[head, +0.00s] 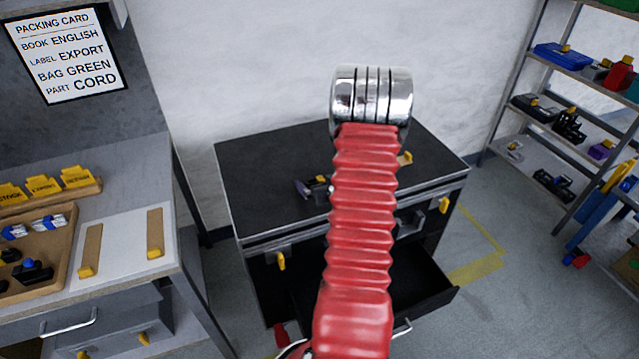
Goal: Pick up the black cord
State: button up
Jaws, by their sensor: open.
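I cannot make out the black cord for certain. A small dark object with a yellow tab (315,187) lies on the black cabinet top, just left of my arm. A black item with a yellow tab (569,125) sits on the middle shelf of the rack at right. A dark blue-black piece (33,271) lies in the wooden tray at left. My red ribbed arm rises through the middle of the head view to a chrome joint. My gripper does not show, and the arm covers part of the cabinet top.
The black cabinet (270,165) has an open drawer (425,282), partly behind my arm. A workbench (125,190) at left carries the wooden tray (68,225) and a white panel. A packing card (66,55) there reads "PART CORD". A shelf rack (528,78) stands at right.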

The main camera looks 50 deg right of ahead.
jog(key=shift+c, duration=0.5)
jog(key=c, duration=1)
